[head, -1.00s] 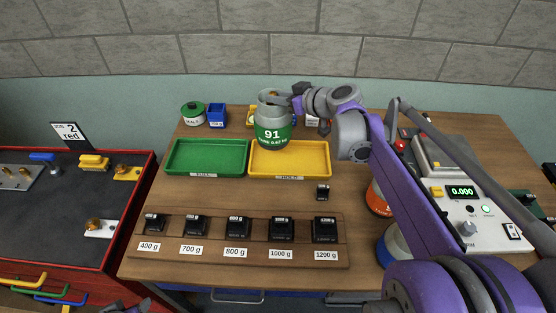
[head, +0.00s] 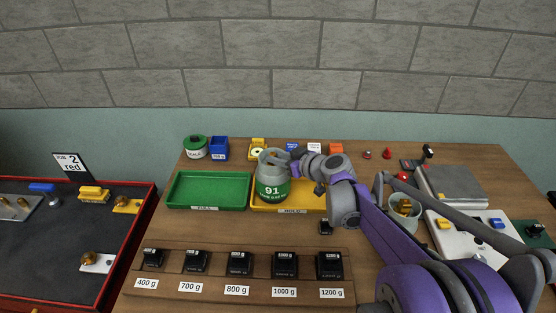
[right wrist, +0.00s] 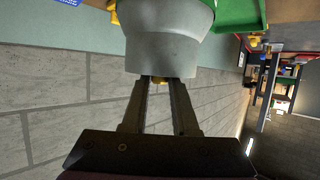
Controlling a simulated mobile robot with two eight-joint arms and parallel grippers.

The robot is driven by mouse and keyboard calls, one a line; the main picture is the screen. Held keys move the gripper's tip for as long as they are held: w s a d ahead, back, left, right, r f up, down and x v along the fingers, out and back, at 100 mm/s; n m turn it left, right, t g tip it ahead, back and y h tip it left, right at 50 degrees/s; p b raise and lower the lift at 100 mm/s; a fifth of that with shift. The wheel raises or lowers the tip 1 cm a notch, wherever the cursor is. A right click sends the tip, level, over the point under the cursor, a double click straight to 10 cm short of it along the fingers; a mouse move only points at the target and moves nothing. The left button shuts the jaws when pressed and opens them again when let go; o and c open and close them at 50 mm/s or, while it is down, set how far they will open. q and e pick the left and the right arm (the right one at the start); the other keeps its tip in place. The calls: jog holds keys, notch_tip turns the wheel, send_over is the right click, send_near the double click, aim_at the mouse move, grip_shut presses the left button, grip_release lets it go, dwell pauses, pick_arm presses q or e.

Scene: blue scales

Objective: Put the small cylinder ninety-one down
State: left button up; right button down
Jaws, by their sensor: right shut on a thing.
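The small cylinder ninety-one (head: 272,183) is grey with a green band marked 91. It stands upright at the left end of the yellow HOLD tray (head: 308,203), next to the green FULL tray (head: 208,190). I cannot tell whether its base touches the tray floor or is just above it. My right gripper (head: 291,158) is shut on its top from the right. In the right wrist view, both fingers (right wrist: 160,95) close at the grey cylinder's (right wrist: 168,38) narrow top. My left gripper is out of view.
Small containers, including a green one (head: 195,147) and a blue one (head: 219,149), stand behind the trays. A wooden rack (head: 215,291) of black weights lies in front. A scale (head: 458,186) and another cylinder (head: 405,213) are at the right, partly behind my arm.

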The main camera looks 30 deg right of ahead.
jog(key=shift+f, duration=0.25)
jog(key=shift+f, duration=0.1)
jog(key=c, duration=0.7)
grip_release()
jog(key=shift+s+d+r, duration=0.1)
jog(key=shift+s+r, duration=0.2)
jog(key=v, duration=1.1)
jog(key=shift+s, duration=0.25)
